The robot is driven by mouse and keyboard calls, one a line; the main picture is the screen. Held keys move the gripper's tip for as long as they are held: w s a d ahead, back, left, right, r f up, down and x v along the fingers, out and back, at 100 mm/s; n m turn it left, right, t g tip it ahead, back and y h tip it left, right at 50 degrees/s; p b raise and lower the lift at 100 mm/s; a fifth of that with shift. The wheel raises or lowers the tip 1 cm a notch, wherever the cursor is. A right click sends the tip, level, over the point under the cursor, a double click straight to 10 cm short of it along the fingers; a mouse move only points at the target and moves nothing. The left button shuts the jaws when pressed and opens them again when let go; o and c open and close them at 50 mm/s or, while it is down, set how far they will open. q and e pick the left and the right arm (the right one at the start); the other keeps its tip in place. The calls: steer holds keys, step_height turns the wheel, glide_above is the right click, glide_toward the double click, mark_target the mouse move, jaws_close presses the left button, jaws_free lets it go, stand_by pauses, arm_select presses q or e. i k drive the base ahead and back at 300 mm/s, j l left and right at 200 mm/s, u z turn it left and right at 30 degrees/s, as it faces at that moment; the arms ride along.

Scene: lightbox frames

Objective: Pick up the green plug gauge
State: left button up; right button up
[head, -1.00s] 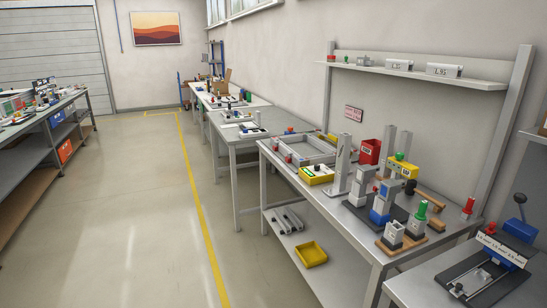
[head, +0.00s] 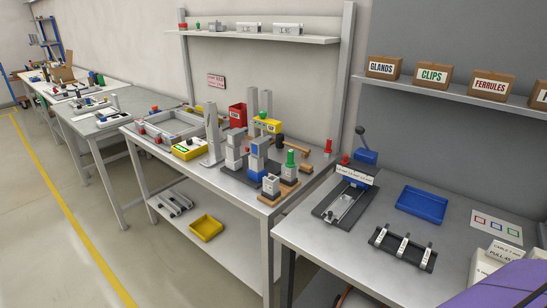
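A green-topped piece (head: 291,158), which looks like the green plug gauge, stands upright on the right part of the middle workbench (head: 240,183). It is in or on a grey block on a wooden base (head: 277,199), beside a second grey block (head: 271,184). A blue-and-grey fixture (head: 257,158) stands just behind and left of it. Its lower part is hidden. Neither of my grippers shows in the head view.
The right bench holds a black-and-blue press (head: 346,196), a blue tray (head: 421,204) and a black rack (head: 402,249). A yellow bin (head: 206,227) sits on the lower shelf. Open floor (head: 45,240) lies to the left. A purple shape (head: 505,289) fills the lower right corner.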

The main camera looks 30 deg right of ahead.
mark_target(289, 163)
steer(key=i, duration=0.45)
steer(key=i+z, duration=0.35)
steer(key=i, duration=0.15)
steer(key=i+j+z, duration=0.35)
steer(key=i+l, duration=0.05)
steer(key=i, duration=0.05)
